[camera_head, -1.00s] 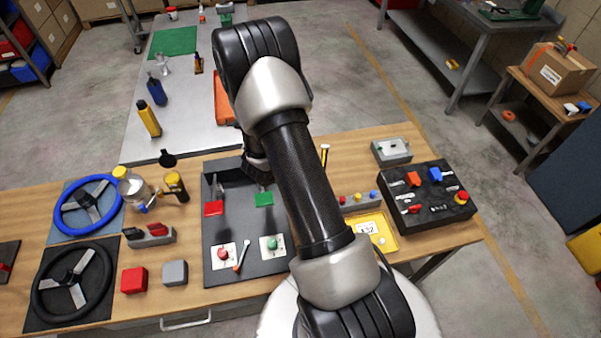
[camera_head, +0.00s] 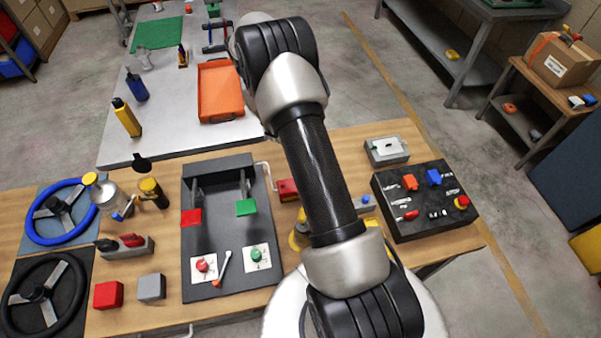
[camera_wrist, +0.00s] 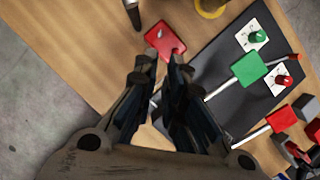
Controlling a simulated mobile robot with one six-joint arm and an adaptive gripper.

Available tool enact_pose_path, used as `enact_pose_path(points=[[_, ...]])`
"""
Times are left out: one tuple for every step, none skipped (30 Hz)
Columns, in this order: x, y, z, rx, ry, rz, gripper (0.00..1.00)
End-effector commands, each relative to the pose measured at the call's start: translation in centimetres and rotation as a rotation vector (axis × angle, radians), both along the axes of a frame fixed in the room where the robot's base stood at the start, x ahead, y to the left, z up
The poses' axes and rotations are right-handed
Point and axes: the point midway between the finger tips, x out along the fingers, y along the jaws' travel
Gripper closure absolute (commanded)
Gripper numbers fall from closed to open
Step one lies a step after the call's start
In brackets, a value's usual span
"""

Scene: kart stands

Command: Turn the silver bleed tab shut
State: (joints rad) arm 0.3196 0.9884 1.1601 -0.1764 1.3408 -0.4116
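The silver tab (camera_wrist: 157,35) is a small, pale piece on top of a red block (camera_wrist: 165,40) in the wrist view. The red block also shows in the head view (camera_head: 288,189), right of the black lever panel and partly behind my arm; the tab is too small to make out there. My gripper (camera_wrist: 164,58) points at the block in the wrist view. Its two dark fingers are apart, with a narrow gap and nothing seen between them. Their tips overlap the block's near edge in the picture; I cannot tell whether they touch it. My arm hides the gripper in the head view.
The black panel (camera_head: 219,271) with red and green levers lies left of the block. A yellow object (camera_head: 298,236) stands in front of it, partly hidden. A black switch box (camera_head: 425,221) and a grey box (camera_head: 387,150) are to the right. An orange tray (camera_head: 220,92) sits behind.

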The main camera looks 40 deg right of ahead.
Motion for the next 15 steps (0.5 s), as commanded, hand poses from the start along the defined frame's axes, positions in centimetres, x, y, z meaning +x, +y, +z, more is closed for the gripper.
enact_pose_path(points=[[-0.2, -0.1, -0.1, -0.005, 0.008, 0.001, 0.89], [-0.3, -0.2, -0.2, -0.007, 0.011, 0.0, 0.89], [-0.4, -0.2, -0.5, -0.008, 0.013, 0.0, 0.89], [-0.6, -0.2, -0.8, -0.007, 0.014, 0.0, 0.89], [-0.8, -0.2, -1.2, -0.006, 0.015, -0.001, 0.89], [-1.0, -0.3, -1.8, -0.006, 0.014, 0.0, 0.89], [-1.2, -0.3, -2.3, -0.005, 0.015, 0.0, 0.89], [-1.5, -0.3, -2.8, -0.005, 0.015, 0.0, 0.89], [-1.8, -0.4, -3.6, -0.005, 0.015, 0.0, 0.89], [-2.0, -0.4, -4.2, -0.004, 0.016, -0.001, 0.89], [-2.3, -0.4, -4.8, -0.003, 0.016, 0.0, 0.89], [-2.7, -0.5, -5.6, -0.003, 0.015, 0.0, 0.89], [-2.9, -0.5, -6.3, -0.003, 0.015, 0.0, 0.89], [-3.1, -0.6, -6.9, -0.003, 0.015, 0.0, 0.89], [-3.5, -0.6, -7.7, -0.002, 0.015, 0.0, 0.89]])
